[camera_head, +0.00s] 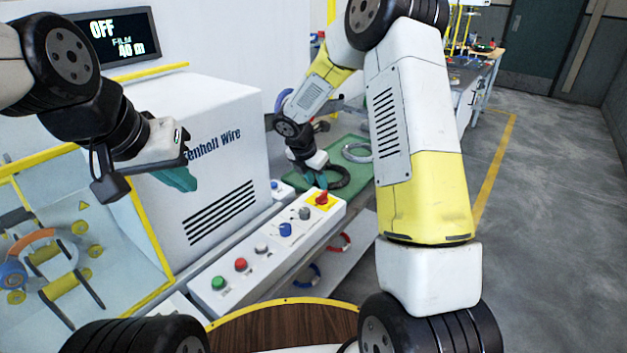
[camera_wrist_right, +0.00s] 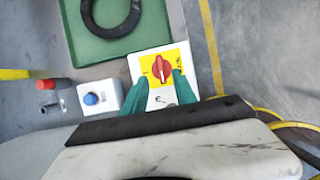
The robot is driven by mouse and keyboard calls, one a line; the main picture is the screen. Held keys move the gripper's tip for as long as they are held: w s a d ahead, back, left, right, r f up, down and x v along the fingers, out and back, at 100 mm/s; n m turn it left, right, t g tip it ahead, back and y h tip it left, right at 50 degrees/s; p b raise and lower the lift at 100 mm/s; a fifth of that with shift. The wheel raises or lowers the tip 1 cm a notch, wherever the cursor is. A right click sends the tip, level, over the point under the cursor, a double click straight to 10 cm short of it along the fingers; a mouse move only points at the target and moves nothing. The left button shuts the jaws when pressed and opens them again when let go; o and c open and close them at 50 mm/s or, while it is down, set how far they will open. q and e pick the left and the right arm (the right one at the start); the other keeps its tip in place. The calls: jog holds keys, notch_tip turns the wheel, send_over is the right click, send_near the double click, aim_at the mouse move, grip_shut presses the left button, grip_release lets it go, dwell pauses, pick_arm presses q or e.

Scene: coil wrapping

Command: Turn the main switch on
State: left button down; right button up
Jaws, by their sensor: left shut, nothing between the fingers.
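The main switch (camera_head: 321,198) is a red rotary knob on a yellow plate at the far end of the white control panel (camera_head: 262,262). In the right wrist view the red knob (camera_wrist_right: 161,70) shows between and just beyond my green fingertips. My right gripper (camera_wrist_right: 162,86) is open, with one finger towards each side of the knob; I cannot tell whether they touch it. In the head view my right gripper (camera_head: 320,181) is right above the switch. The display (camera_head: 117,38) reads OFF. My left gripper (camera_head: 178,179) is shut and empty in front of the white machine housing.
A green tray (camera_head: 345,146) with coils lies behind. Below the panel, a shelf holds a red coil (camera_head: 340,242) and a blue coil.

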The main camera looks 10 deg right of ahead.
aim_at(322, 193)
jog(key=x, duration=0.6)
grip_shut()
